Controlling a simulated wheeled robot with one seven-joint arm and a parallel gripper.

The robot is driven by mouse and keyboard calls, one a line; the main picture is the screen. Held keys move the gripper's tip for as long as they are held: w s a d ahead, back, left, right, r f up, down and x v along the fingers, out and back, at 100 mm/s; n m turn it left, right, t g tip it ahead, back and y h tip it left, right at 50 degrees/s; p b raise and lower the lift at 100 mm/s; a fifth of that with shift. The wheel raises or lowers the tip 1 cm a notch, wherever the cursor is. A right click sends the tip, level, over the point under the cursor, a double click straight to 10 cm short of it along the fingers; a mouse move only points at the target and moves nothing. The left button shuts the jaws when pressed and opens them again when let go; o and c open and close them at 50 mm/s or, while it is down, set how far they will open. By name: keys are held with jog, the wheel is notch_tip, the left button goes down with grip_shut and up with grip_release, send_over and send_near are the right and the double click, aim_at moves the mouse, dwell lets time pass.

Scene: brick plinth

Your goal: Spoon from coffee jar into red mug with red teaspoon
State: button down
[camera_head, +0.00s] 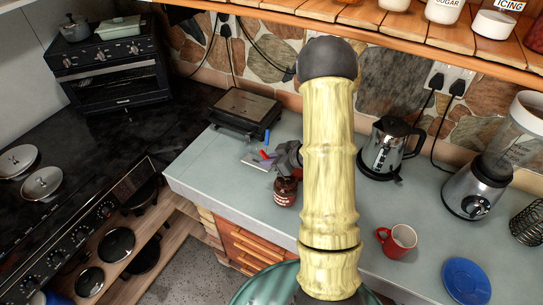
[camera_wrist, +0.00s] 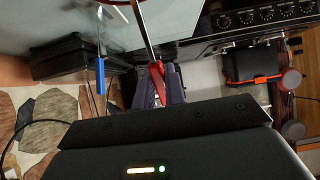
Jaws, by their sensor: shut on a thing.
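The coffee jar (camera_head: 285,192), a small dark red-brown jar, stands upright near the front left edge of the counter. The red mug (camera_head: 397,241) stands upright farther right, its handle to the left. My gripper (camera_wrist: 159,78) is shut on the red teaspoon (camera_wrist: 143,32), whose steel stem runs up from the fingers in the wrist view. In the head view my gripper is just above and behind the jar, partly hidden by my arm. The spoon's bowl is not clear, and I cannot tell whether it is inside the jar.
A blue-handled utensil (camera_wrist: 100,77) lies left of the spoon in the wrist view. A dark grill (camera_head: 246,109) is behind the jar. A kettle (camera_head: 391,147), a blender (camera_head: 480,188) and a blue lid (camera_head: 466,280) stand to the right. The stove is left, past the counter's edge.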

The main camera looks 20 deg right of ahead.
jog(key=shift+w+a+f+g+h+p, duration=0.3)
jog(key=shift+w+g+h+p, duration=0.35)
jog(key=shift+p, duration=1.35)
jog(key=shift+w+a+f+g+h+p, duration=0.1)
jog(key=shift+w+a+g+h+p, duration=0.45)
jog(key=shift+p, duration=1.45)
jog(key=shift+s+g+p, duration=0.2)
jog(key=shift+g+p, duration=0.3)
jog(key=shift+p, duration=0.15)
jog(key=g+p, duration=0.1)
jog(key=p, duration=0.2)
jog(key=h+p, duration=0.1)
jog(key=p, duration=0.2)
jog(key=shift+w+a+f+g+h, duration=0.1)
jog(key=shift+w+f+g+h, duration=0.2)
jog(key=shift+f+g, duration=0.1)
jog(key=r, duration=0.1)
jog(key=r+g, duration=0.1)
jog(key=w+r+h, duration=0.1)
jog(key=shift+a+r+p, duration=0.15)
jog(key=shift+a+p, duration=0.15)
jog(key=shift+a, duration=0.05)
jog(key=shift+s+d, duration=0.1)
jog(key=shift+a, duration=0.2)
